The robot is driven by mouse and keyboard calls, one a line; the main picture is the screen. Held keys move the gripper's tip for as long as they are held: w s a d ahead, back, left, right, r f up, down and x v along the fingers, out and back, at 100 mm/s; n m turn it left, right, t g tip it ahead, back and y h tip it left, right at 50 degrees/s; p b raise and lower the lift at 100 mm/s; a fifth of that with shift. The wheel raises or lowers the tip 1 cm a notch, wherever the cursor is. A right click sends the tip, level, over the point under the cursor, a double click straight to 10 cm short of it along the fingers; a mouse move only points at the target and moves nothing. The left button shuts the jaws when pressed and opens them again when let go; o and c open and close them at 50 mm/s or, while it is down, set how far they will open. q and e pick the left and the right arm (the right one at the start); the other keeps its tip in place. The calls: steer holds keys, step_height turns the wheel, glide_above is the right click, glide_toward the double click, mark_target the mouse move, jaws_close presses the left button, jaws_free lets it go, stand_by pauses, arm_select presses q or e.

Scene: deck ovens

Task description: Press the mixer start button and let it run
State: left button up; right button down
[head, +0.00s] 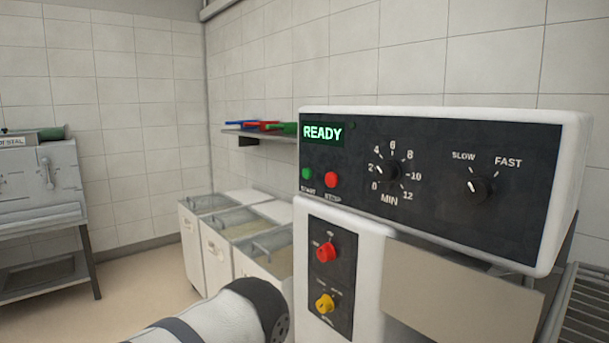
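The mixer's control panel (430,180) fills the right of the head view. Its display (323,133) reads READY in green letters. The green start button (306,173) is at the panel's left, with the red stop button (331,179) just right of it. A timer dial (394,169) marked MIN points to a low number, and a speed dial (481,188) sits between SLOW and FAST. One white arm of mine enters at the bottom centre, below and left of the panel, apart from the buttons. Neither gripper's fingers show.
A lower panel carries a red knob (326,252) and a yellow knob (325,303). White bins (215,248) with clear lids stand along the wall behind. A shelf (262,136) holds coloured items. A grey machine (40,185) on a stand is at far left. Floor between is clear.

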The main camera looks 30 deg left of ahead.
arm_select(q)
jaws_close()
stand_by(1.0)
